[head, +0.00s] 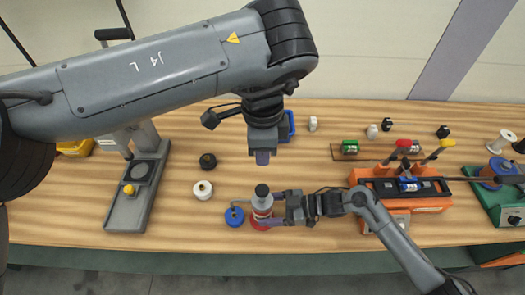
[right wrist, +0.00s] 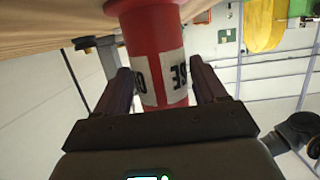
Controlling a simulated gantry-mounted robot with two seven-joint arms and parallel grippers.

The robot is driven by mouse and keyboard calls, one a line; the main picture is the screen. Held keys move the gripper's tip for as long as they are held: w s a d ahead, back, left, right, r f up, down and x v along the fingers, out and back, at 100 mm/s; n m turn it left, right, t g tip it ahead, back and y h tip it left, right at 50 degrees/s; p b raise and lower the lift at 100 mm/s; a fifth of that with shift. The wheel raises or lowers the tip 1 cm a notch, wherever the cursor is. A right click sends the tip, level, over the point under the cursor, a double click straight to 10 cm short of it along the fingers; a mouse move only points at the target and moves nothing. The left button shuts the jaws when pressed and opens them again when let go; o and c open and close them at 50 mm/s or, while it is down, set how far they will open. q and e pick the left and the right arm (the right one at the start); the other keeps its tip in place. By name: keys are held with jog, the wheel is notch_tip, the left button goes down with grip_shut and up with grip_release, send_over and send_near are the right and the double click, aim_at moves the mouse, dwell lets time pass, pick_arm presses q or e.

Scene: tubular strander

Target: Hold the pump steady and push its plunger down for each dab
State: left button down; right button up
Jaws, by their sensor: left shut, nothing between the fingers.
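The pump (head: 262,214) is a red bottle with a white label and a dark grey top, standing upright on the table. A thin spout reaches left from its top over a small blue round piece (head: 235,217). My right gripper (head: 272,208) comes from the right with one finger on each side of the body. In the right wrist view the red body (right wrist: 155,40) with its lettered label sits between the fingers (right wrist: 162,90), which appear to press its sides. My left gripper (head: 262,158) points down, shut and empty, above and apart from the pump's dark top.
An orange fixture (head: 430,205) stands right of my right gripper. A grey press-like stand (head: 128,205) is at left. A white spool (head: 203,190) and a black one (head: 208,161) lie left of the pump. A blue object (head: 288,124) is partly hidden behind my left gripper.

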jog(key=o, duration=0.3)
